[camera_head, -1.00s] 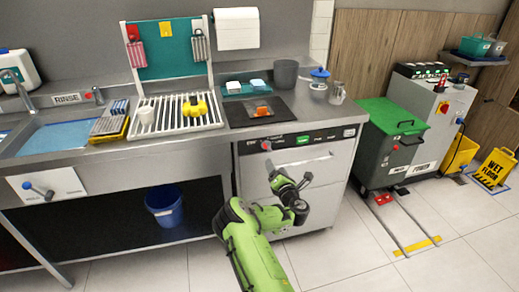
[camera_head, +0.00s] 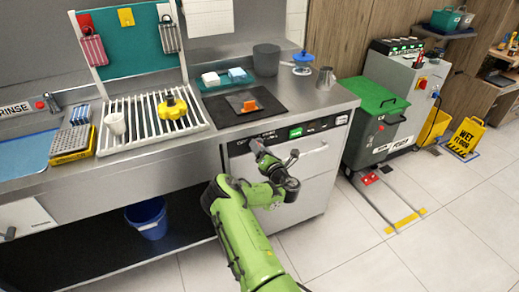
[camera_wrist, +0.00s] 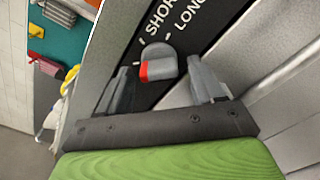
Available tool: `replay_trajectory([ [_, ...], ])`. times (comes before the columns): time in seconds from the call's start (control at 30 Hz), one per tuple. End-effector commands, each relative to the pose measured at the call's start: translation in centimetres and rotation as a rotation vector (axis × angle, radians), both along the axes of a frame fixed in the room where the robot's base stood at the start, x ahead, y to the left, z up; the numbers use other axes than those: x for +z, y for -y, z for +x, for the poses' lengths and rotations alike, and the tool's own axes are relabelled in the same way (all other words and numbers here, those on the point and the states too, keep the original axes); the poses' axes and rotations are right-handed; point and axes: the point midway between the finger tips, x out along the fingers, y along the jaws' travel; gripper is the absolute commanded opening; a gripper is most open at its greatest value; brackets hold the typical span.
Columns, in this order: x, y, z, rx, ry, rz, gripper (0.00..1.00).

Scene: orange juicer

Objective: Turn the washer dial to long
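The washer (camera_head: 305,170) is the steel front under the counter, with a black control strip (camera_head: 318,124) along its top. Its grey dial (camera_wrist: 160,63) shows in the wrist view, with a red mark at its lower left. The words SHORT (camera_wrist: 160,18) and LONG (camera_wrist: 189,18) are printed beyond it. My gripper (camera_wrist: 163,80) is open, one finger on each side of the dial; I cannot tell whether either finger touches it. In the head view my gripper (camera_head: 259,147) is at the strip's left part and covers the dial.
The counter above holds a black plate (camera_head: 222,108) with an orange piece, a white rack (camera_head: 140,128) and a grey cup (camera_head: 266,60). A green-lidded bin (camera_head: 372,97) stands right of the washer. A blue bucket (camera_head: 148,217) is under the counter.

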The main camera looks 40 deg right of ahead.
Motion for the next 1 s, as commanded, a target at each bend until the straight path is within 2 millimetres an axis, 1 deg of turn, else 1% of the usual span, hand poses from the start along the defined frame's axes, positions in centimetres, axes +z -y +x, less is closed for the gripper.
replay_trajectory([
  [0.03, 0.00, -0.01, 0.01, 0.000, 0.000, 0.000, 0.59],
  [0.33, 0.01, -0.02, 0.04, 0.000, 0.000, 0.000, 0.13],
  [0.67, 0.16, -0.02, 0.04, -0.001, 0.013, 0.042, 0.12],
  [0.87, 0.33, -0.05, 0.05, 0.000, 0.044, 0.151, 0.12],
  [1.0, 0.47, -0.10, 0.08, 0.001, 0.078, 0.264, 0.12],
])
